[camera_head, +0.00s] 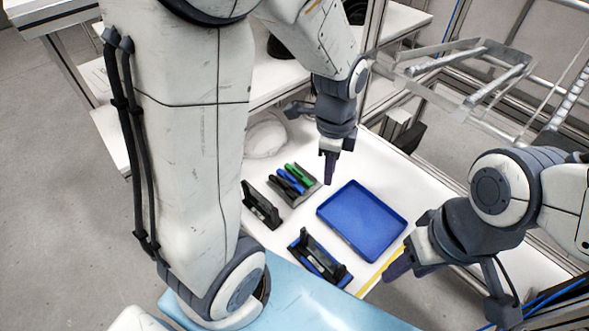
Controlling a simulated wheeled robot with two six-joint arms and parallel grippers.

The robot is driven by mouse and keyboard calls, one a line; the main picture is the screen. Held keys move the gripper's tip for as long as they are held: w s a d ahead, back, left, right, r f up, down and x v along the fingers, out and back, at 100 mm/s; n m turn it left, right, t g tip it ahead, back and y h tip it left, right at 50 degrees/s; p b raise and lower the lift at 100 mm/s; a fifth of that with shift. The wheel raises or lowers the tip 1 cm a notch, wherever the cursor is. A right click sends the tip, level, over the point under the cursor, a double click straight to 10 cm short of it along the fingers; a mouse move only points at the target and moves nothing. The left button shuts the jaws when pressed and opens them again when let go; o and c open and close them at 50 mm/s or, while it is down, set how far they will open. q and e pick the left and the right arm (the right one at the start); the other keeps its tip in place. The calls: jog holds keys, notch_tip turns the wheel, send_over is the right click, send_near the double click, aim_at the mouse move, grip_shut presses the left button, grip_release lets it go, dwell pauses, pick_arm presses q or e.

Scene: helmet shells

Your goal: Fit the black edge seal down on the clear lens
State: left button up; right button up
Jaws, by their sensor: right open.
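A dark rack with raised ends and a blue edge (301,263) stands at the front of the white table. A similar black rack (260,208) stands further left. I cannot tell the clear lens from the black edge seal at this size; neither shows clearly in or beside these racks. My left gripper (330,170) points down above the table, between the tool holder and the blue tray. Its fingers are seen nearly edge-on, so their gap is unclear. My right gripper (396,266) is open at the table's right front edge, near the yellow strip, apart from the racks.
An empty blue tray (362,221) lies at the table's middle right. A grey holder (303,194) carries tools with black, blue and green handles. A pale rounded shell (265,138) lies at the back left. Metal framing (470,75) stands behind at the right.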

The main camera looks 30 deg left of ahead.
pick_arm(q)
jog(key=w+a+f+m, duration=0.2)
jog(key=a+f+m, duration=0.15)
jog(key=a, duration=0.35)
jog(key=w+a+f+m, duration=0.2)
jog(key=a+f, duration=0.2)
jog(key=a, duration=0.3)
send_over(282, 183)
jog(key=shift+m, duration=0.25)
jog(key=f, duration=0.4)
jog(key=shift+w+d+f, duration=0.1)
jog(key=shift+d, duration=0.2)
jog(key=f, duration=0.3)
jog(key=f+p, duration=0.1)
jog(key=f, duration=0.1)
jog(key=shift+a, duration=0.35)
jog(key=shift+f, duration=0.6)
grip_shut()
